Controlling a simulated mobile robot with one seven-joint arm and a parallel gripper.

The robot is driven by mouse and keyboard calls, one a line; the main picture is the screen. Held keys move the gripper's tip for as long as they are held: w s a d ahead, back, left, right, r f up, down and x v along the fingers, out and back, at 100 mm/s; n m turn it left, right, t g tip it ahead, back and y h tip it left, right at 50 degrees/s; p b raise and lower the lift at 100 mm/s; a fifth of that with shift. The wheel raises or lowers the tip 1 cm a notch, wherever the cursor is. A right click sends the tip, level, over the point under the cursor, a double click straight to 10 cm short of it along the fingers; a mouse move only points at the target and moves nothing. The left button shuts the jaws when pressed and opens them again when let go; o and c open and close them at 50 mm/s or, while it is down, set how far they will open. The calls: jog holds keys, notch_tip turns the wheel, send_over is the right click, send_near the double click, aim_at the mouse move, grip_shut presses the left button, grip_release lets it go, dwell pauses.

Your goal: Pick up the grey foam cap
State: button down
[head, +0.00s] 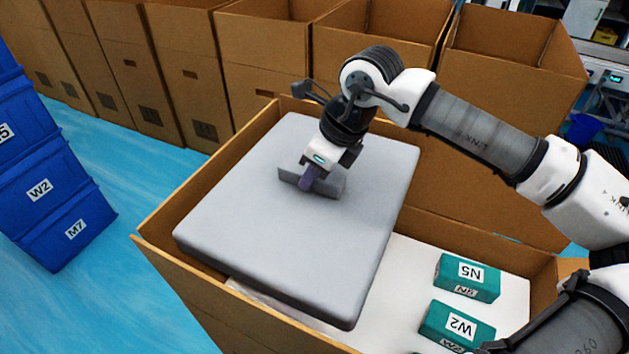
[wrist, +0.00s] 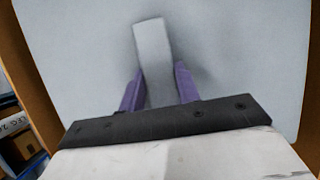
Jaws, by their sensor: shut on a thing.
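The grey foam cap (head: 297,232) is a thick, flat grey slab with a raised grip block (head: 325,184) on its upper face. It lies tilted in the upper part of an open cardboard box, with its near right corner above the box's white inner floor. In the wrist view the foam cap (wrist: 230,60) fills most of the background. My gripper (head: 308,181) reaches down from above, and its purple fingers are shut on the grip block. The wrist view shows the block (wrist: 153,62) between the two fingers (wrist: 158,88). The cap's underside is hidden.
The open cardboard box (head: 180,292) holds teal boxes labelled N5 (head: 467,277) and W2 (head: 456,326) on its white floor (head: 411,262). More open cardboard boxes (head: 270,55) stand in a row behind. Blue crates (head: 50,195) are stacked at left, with clear blue floor (head: 130,172) between.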

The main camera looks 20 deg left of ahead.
notch_tip(320, 180, up, 10)
jog(key=p, duration=0.4)
jog(key=shift+p, duration=0.35)
